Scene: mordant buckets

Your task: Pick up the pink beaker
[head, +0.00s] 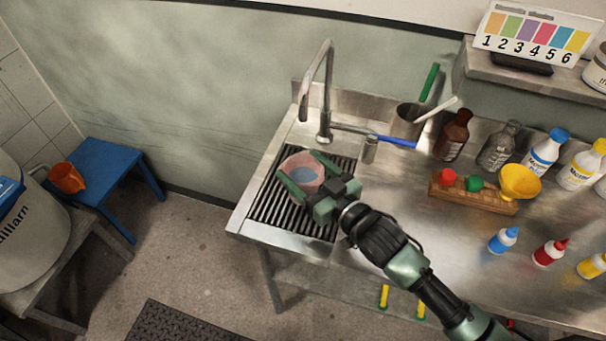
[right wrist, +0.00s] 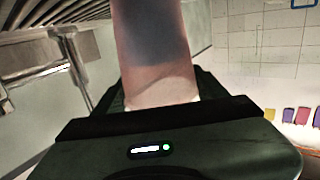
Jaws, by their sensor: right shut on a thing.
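The pink beaker (head: 300,163) is a translucent pink vessel with something bluish-grey showing inside it. In the head view it is at the slatted drain of the steel sink bench, below the tap. My right gripper (head: 302,187) is shut on it, with green fingers on either side of its wall. I cannot tell if the beaker touches the slats. In the right wrist view the pink beaker (right wrist: 155,50) rises from between the fingers of my right gripper (right wrist: 160,95). My left gripper is not in view.
A curved tap (head: 326,90) stands behind the drain (head: 270,205). A steel pot (head: 407,122), brown bottle (head: 453,135), wooden rack (head: 470,197) with a yellow funnel (head: 519,182) and several squeeze bottles are to the right. A blue stool (head: 105,165) with an orange jug (head: 66,178) stands left.

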